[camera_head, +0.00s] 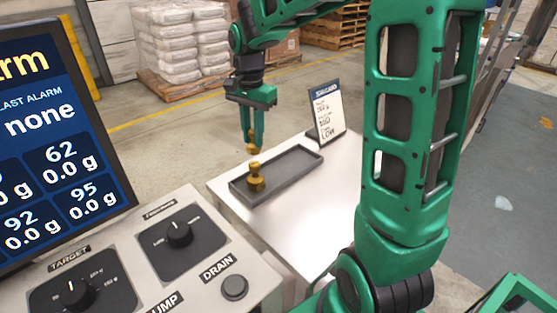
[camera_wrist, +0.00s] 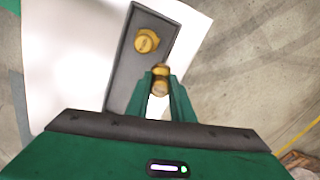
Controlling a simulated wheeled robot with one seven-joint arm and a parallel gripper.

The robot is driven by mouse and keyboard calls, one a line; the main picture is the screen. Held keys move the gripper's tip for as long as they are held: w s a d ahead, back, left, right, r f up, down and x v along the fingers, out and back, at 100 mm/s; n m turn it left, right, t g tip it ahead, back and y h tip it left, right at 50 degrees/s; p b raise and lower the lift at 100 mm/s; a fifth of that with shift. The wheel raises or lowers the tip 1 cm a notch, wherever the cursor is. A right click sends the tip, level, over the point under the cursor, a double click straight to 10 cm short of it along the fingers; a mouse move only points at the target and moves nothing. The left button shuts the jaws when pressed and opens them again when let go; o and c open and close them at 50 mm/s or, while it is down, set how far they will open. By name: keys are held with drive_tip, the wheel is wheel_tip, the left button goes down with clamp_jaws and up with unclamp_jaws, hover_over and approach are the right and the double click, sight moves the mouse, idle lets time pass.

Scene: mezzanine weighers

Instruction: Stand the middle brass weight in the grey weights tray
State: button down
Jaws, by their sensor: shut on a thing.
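My gripper (camera_head: 253,141) is shut on a brass weight (camera_head: 252,149) and holds it roughly upright in the air. In the wrist view the held weight (camera_wrist: 160,83) sits between the fingertips (camera_wrist: 160,88), seen close to one long edge of the tray. The grey weights tray (camera_head: 290,171) lies on the pale bench top; it also shows in the wrist view (camera_wrist: 128,75). Another brass weight (camera_head: 256,182) stands in the tray, near its left end, and shows again in the wrist view (camera_wrist: 146,41). The rest of the tray looks empty.
A tall sign card (camera_head: 327,112) stands on the bench (camera_head: 313,213) just behind the tray's right end. A control panel with knobs (camera_head: 178,236) and a screen (camera_head: 55,130) are at the left. Wrapped sacks on a pallet (camera_head: 182,45) stand far back on the floor.

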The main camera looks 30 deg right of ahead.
drive_tip(key=s+d+f, duration=0.1)
drive_tip(key=d, duration=0.1)
drive_tip(key=s+d+f, duration=0.1)
drive_tip(key=d+f, duration=0.1)
drive_tip(key=s+d+f, duration=0.1)
drive_tip(key=d, duration=0.1)
drive_tip(key=shift+d+f, duration=0.15)
drive_tip(key=shift+f, duration=2)
drive_tip(key=c, duration=1.5)
unclamp_jaws()
drive_tip(key=shift+c, duration=0.2)
wheel_tip(320, 180, up, 12)
drive_tip(key=s+d+f+n, duration=0.2)
drive_tip(key=s+n, duration=0.1)
drive_tip(key=s, duration=1)
drive_tip(key=s+d+f+n, duration=0.2)
drive_tip(key=s+f+n, duration=0.1)
drive_tip(key=s, duration=1.1)
